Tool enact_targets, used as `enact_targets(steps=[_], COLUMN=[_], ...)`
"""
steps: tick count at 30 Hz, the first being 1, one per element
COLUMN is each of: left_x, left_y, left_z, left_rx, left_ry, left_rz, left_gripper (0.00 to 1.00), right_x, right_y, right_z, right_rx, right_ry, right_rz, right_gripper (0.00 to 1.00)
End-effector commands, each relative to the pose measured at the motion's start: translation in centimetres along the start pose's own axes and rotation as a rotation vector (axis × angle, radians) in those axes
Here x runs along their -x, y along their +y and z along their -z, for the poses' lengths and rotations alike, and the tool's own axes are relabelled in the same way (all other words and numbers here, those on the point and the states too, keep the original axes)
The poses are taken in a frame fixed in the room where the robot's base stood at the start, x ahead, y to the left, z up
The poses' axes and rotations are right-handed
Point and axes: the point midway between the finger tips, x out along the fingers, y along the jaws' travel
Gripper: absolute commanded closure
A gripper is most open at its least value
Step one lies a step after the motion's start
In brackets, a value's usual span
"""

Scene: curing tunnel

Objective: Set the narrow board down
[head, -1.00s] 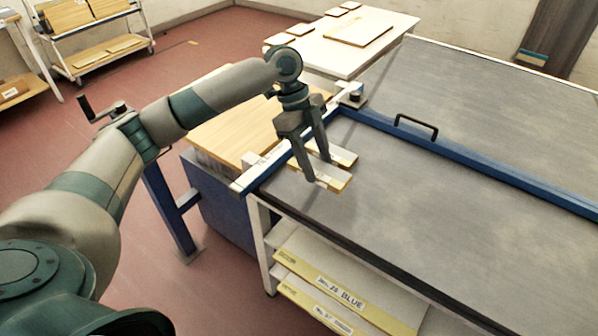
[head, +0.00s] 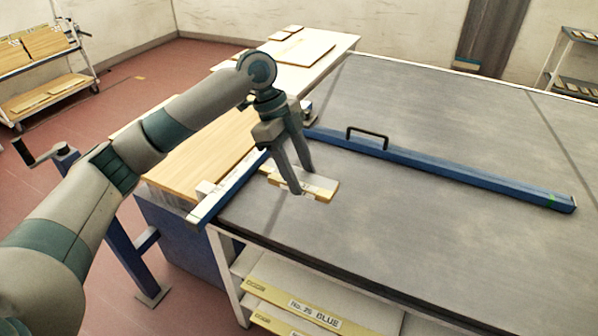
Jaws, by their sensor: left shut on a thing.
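The narrow board (head: 322,187) is a short pale wooden piece with a yellowish edge, near the left end of the grey table top (head: 420,215). My left gripper (head: 305,180) points down from above and is shut on the board, with its fingers covering part of it. The board looks roughly level and is over or on the grey top; I cannot tell whether it touches the surface. My right gripper is out of view.
A blue bar with a black handle (head: 440,172) lies across the grey top behind the board. A blue-and-white rail (head: 232,190) edges its left end. Wooden panels (head: 195,160) are stacked left of it. The grey top in front and to the right is clear.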

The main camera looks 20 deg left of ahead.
Motion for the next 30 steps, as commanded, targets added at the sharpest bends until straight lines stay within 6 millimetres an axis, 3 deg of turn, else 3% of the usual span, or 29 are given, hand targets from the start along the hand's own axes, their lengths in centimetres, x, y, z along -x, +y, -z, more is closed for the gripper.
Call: enact_targets(steps=[14,30], left_x=[-0.3,-1.6], left_y=[0.3,2.5], left_z=[-0.2,-1.4], left_rx=[0.061,0.608], left_ry=[0.0,-0.001], left_rz=[0.025,0.255], left_gripper=[0.76,0.76], right_x=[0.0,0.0], right_y=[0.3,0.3], right_z=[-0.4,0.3], right_rx=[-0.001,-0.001], right_ry=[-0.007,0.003], right_rz=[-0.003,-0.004], right_gripper=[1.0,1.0])
